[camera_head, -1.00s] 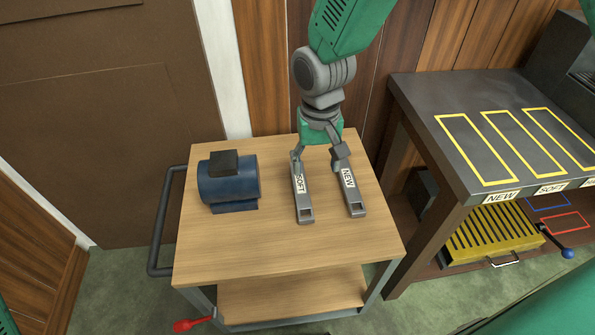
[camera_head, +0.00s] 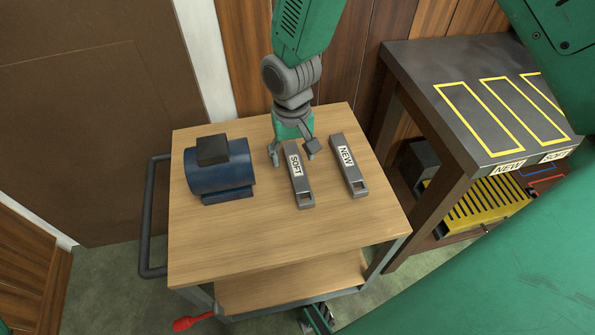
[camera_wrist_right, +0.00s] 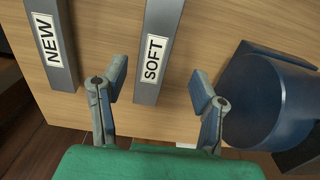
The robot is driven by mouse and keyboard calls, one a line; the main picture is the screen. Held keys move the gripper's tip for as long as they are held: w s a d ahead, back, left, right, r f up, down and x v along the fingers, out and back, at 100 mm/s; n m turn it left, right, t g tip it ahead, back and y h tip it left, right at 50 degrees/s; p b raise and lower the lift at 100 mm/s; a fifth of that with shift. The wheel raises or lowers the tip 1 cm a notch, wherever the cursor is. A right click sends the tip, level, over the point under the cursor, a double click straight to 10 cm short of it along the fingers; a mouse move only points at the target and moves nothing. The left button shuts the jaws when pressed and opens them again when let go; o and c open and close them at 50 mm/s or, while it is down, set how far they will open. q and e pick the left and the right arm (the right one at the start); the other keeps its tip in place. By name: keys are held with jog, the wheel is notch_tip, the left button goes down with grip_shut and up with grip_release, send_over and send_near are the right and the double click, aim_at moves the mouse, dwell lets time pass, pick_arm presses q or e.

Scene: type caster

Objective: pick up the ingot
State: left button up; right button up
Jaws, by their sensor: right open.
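Two grey bar ingots lie side by side on the wooden cart top: the SOFT ingot (camera_head: 299,182) and the NEW ingot (camera_head: 348,165) to its right. My right gripper (camera_head: 293,151) is open at the far end of the SOFT ingot, with one finger on each side of it. In the wrist view, the open right gripper (camera_wrist_right: 161,84) has the SOFT ingot (camera_wrist_right: 157,45) between its fingers, with gaps on both sides. The NEW ingot (camera_wrist_right: 52,42) is outside the fingers on the left. Contact with the cart top is unclear. My left gripper cannot be made out.
A blue motor-like block (camera_head: 222,180) stands left of the SOFT ingot. The cart top (camera_head: 300,235) is clear in front. A dark bench (camera_head: 425,75) with yellow-outlined slots stands at right, above a yellow slotted box (camera_head: 470,200). My green arm parts cover the right side.

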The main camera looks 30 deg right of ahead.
aim_at(294, 168)
jog(key=shift+s+a+f+b, duration=0.2)
jog(key=shift+a+f+b, duration=0.2)
jog(key=shift+f, duration=0.35)
jog(key=f, duration=0.1)
jog(key=d+f, duration=0.1)
jog(key=f+b, duration=0.1)
jog(key=shift+d+f, duration=0.3)
jog(key=shift+f, duration=0.1)
jog(key=shift+d, duration=0.35)
jog(key=shift+a, duration=0.35)
jog(key=c, duration=0.9)
jog(key=shift+a, duration=0.2)
grip_shut()
jog(key=shift+w+a+r, duration=0.1)
jog(key=shift+a+r, duration=0.1)
jog(key=shift+a, duration=0.05)
pick_arm(q)
jog(key=shift+a+f, duration=0.2)
jog(key=shift+f, duration=0.4)
jog(key=shift+a+f, duration=0.2)
jog(key=shift+f, duration=0.35)
pick_arm(e)
jog(key=shift+d, duration=0.1)
